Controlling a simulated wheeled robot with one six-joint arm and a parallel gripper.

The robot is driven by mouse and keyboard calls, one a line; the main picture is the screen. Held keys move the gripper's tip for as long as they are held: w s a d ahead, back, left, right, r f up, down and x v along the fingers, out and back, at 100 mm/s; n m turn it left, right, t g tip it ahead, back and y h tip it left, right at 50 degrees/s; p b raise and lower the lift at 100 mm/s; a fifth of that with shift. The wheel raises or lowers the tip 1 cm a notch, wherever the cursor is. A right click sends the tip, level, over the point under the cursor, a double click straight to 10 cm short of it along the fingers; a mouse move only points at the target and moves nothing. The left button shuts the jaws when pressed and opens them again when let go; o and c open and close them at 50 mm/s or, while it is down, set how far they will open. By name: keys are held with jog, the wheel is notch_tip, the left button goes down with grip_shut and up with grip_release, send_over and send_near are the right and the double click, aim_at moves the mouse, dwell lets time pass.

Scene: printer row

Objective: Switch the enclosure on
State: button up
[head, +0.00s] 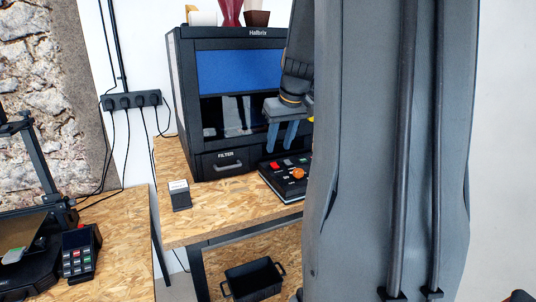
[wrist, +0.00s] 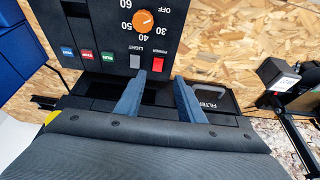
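The enclosure (head: 240,112), black with a blue upper panel, a dark lower window and a filter drawer, stands on the wooden table. Its black control panel (head: 283,186) lies in front of it. In the wrist view the panel appears upside down, with a red switch marked POWER (wrist: 157,64), a pale switch marked LIGHT (wrist: 134,61) and an orange dial (wrist: 143,21). My gripper (head: 280,149) is open and empty above the panel. In the wrist view its fingertips (wrist: 158,82) lie apart, just below the red switch. I cannot tell contact or the switch's position.
Small blue, green and red buttons (wrist: 87,55) sit beside the switches. A small grey-and-white block (head: 180,195) stands near the table's left side. A card terminal (head: 79,252) and a printer are on the left table. A black crate (head: 252,280) sits below. My arm hides the right side.

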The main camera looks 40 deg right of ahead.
aim_at(274, 164)
jog(key=x, duration=0.2)
jog(key=p+x, duration=0.1)
jog(key=x, duration=0.2)
jog(key=p+x, duration=0.1)
jog(key=x, duration=0.1)
jog(key=shift+w+d+f, duration=0.2)
jog(key=shift+d, duration=0.1)
